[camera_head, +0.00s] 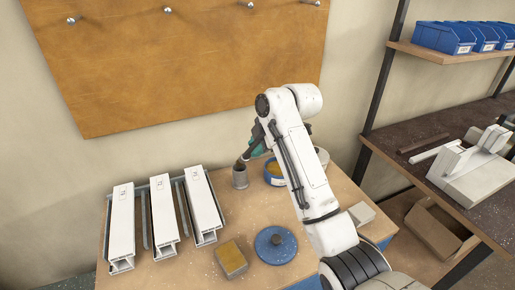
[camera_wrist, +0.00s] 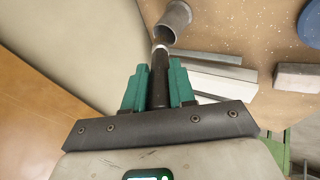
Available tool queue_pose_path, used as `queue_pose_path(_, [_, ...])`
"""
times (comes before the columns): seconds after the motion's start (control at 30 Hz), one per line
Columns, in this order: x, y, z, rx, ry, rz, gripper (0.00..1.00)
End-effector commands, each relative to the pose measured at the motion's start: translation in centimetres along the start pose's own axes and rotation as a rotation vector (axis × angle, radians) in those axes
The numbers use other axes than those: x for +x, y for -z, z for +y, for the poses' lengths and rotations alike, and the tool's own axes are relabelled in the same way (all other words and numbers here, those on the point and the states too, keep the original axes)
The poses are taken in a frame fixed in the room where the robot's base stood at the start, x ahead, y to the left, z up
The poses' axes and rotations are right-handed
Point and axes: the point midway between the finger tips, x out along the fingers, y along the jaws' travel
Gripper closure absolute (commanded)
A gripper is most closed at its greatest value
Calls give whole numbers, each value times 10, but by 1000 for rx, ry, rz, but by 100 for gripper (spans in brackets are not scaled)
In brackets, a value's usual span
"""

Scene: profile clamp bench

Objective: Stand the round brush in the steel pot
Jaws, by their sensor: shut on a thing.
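The steel pot (camera_head: 240,179) is a small grey cylinder standing on the bench, right of the white profiles. It also shows at the top of the wrist view (camera_wrist: 178,18). My gripper (camera_head: 258,147), with green fingers, is shut on the dark handle of the round brush (camera_head: 246,156). In the wrist view the brush (camera_wrist: 159,80) lies between the fingers (camera_wrist: 158,88), its pale collar and dark head pointing at the pot's mouth. The brush is tilted, its lower end at the pot's rim. I cannot tell whether the head is inside. Part of the handle is hidden by the gripper.
White profiles (camera_head: 160,215) lie in a rack on the left. A blue tub (camera_head: 274,180) stands close right of the pot. A pale block (camera_head: 361,213) is at right.

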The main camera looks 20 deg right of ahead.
Motion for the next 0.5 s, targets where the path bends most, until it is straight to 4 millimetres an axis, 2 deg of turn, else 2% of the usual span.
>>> queue_pose_path(0.17, [12, -4, -7, 0, -2, 0, 100])
queue_pose_path(0.5, [14, -5, -9, 0, -2, 0, 100])
